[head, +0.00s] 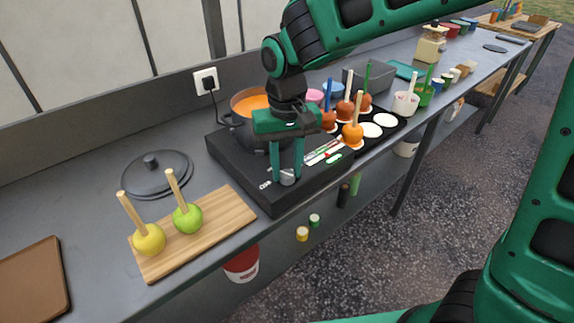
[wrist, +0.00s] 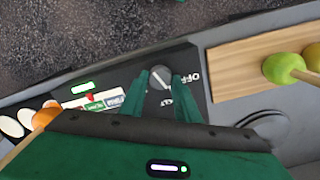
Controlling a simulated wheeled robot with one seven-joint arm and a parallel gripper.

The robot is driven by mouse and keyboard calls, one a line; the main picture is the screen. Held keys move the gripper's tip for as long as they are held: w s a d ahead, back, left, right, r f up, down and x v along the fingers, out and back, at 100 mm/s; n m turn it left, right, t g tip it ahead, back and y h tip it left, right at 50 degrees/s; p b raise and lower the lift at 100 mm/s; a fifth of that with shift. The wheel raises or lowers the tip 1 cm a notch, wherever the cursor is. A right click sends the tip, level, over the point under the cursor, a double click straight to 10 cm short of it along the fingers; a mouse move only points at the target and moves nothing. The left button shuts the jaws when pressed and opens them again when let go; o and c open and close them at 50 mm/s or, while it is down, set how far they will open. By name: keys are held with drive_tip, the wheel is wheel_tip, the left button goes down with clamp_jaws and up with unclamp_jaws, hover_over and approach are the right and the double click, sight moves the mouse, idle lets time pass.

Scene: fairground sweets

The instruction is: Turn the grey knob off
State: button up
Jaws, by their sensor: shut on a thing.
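The grey knob (head: 288,180) sits on the front left part of the black cooker's top. My gripper (head: 287,173) points down over it, its two green fingers on either side of the knob and shut on it. In the wrist view the knob (wrist: 161,79) shows between the fingertips (wrist: 160,84), with a slanted light line across its face. The word OFF (wrist: 194,79) is printed to the right of the knob there, and the line does not clearly point at it. Another printed mark below the knob is partly hidden by a finger.
A pot of orange liquid (head: 250,104) stands on the cooker (head: 235,160) behind my gripper. A wooden board (head: 220,228) with yellow and green apples on sticks lies to the left, near a dark lid (head: 157,175). Coated apples (head: 352,134) stand close on the right.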

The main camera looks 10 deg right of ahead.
sight(288, 172)
drive_tip(key=n, duration=0.5)
drive_tip(key=shift+d, duration=0.1)
drive_tip(key=shift+w+n, duration=0.1)
drive_tip(key=shift+n, duration=2)
drive_tip(key=shift+d, duration=0.1)
drive_tip(key=o, duration=1)
drive_tip(key=shift+o, duration=0.2)
wheel_tip(288, 172, up, 11)
drive_tip(key=shift+f, duration=0.15)
